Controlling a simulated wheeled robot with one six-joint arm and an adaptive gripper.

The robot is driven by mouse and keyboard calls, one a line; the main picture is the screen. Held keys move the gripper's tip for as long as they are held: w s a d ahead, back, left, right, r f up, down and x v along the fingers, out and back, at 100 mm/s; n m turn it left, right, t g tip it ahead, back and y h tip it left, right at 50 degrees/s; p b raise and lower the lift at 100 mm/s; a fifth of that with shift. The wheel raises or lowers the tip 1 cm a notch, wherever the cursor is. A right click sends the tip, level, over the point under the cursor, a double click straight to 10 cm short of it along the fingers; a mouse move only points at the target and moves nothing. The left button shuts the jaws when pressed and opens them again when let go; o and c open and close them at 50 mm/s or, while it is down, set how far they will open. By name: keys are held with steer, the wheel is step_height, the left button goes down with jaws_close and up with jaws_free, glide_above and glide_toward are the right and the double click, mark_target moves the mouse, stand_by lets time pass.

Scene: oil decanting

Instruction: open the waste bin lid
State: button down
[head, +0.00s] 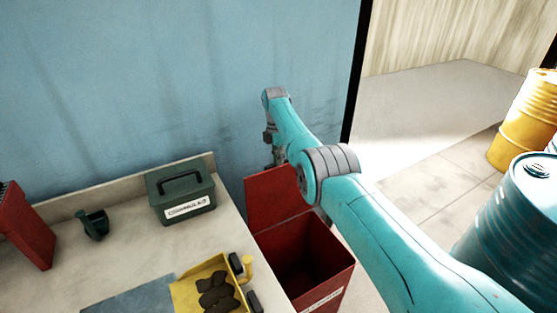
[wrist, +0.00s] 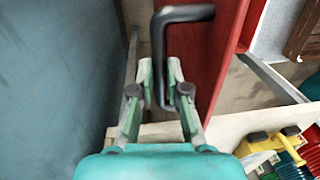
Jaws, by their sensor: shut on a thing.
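The red waste bin (head: 335,277) stands beside the bench, with a white label on its front. Its red lid (head: 270,190) is raised roughly upright at the back, against the blue wall side, and the dark inside of the bin shows. In the wrist view the lid (wrist: 200,75) is a red panel with a bent black handle (wrist: 187,14). My gripper (wrist: 161,68) is shut on the handle, whose bar passes between the fingertips. In the head view my gripper (head: 274,155) is small and partly hidden by my arm, just above the lid's top edge.
The bench (head: 125,258) left of the bin holds a dark green labelled box (head: 181,192), a green scoop (head: 94,224), a red container (head: 25,228) and a yellow tray (head: 190,297) with dark lumps. Blue (head: 510,215) and yellow (head: 525,120) drums stand right. A blue wall (head: 180,70) is close behind.

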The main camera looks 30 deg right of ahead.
steer(key=c, duration=1.2)
jaws_free()
steer(key=shift+s+f, duration=0.1)
steer(key=shift+f, duration=0.3)
steer(key=shift+o, duration=0.2)
steer(key=shift+r, duration=0.2)
steer(key=shift+r, duration=0.1)
step_height(320, 180, up, 7)
steer(key=shift+w, duration=0.4)
